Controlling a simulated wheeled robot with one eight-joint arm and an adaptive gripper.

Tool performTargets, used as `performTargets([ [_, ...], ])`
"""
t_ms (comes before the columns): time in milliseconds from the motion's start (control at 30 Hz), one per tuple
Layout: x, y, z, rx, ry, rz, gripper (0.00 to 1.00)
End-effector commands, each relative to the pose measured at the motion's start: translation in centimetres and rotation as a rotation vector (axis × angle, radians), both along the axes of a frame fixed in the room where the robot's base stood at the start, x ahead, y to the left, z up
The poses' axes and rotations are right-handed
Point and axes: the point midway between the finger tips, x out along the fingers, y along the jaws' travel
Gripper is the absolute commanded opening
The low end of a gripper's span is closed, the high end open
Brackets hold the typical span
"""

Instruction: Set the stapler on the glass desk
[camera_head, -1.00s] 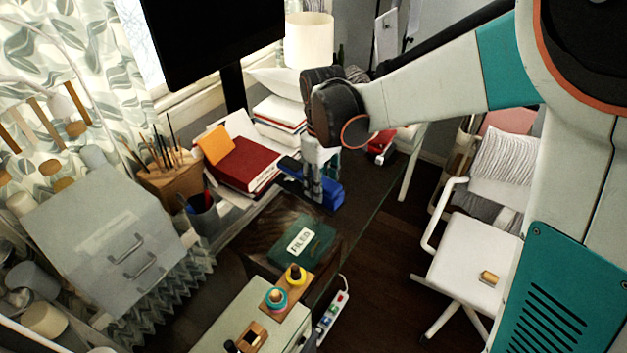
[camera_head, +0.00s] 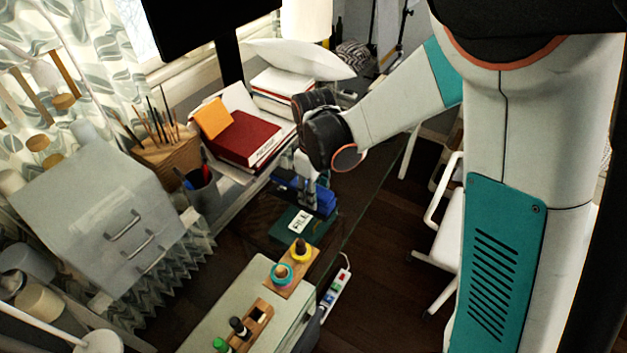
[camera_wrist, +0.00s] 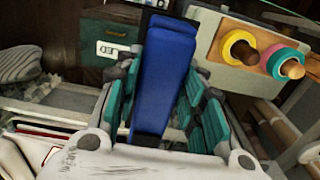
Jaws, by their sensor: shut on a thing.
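My gripper (camera_head: 308,188) is shut on a blue stapler (camera_head: 324,203) in the head view. The wrist view shows the long blue stapler (camera_wrist: 168,65) clasped between the green-padded fingers of my gripper (camera_wrist: 162,105). The dark glass desk (camera_head: 358,188) lies below and around the gripper. In the head view the stapler overlaps the back of a green file box (camera_head: 290,230). I cannot tell whether the stapler touches the glass or the box.
Red books (camera_head: 245,138) and a pen cup (camera_head: 203,192) stand left of the gripper. A pale cabinet (camera_head: 235,312) with a wooden tape holder (camera_head: 293,268) is in front. A white chair (camera_head: 446,235) stands right of the desk. Dark desk surface shows bare to the right.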

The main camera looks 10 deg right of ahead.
Motion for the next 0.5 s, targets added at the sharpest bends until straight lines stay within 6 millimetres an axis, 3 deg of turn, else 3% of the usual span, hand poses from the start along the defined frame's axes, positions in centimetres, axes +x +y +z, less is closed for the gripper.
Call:
performTargets([
  [100,0.0,0.0,-1.5,0.000,0.000,0.000,0.00],
  [367,0.0,0.0,-2.6,0.000,0.000,0.000,0.00],
  [500,0.0,0.0,-4.1,0.000,0.000,0.000,0.00],
])
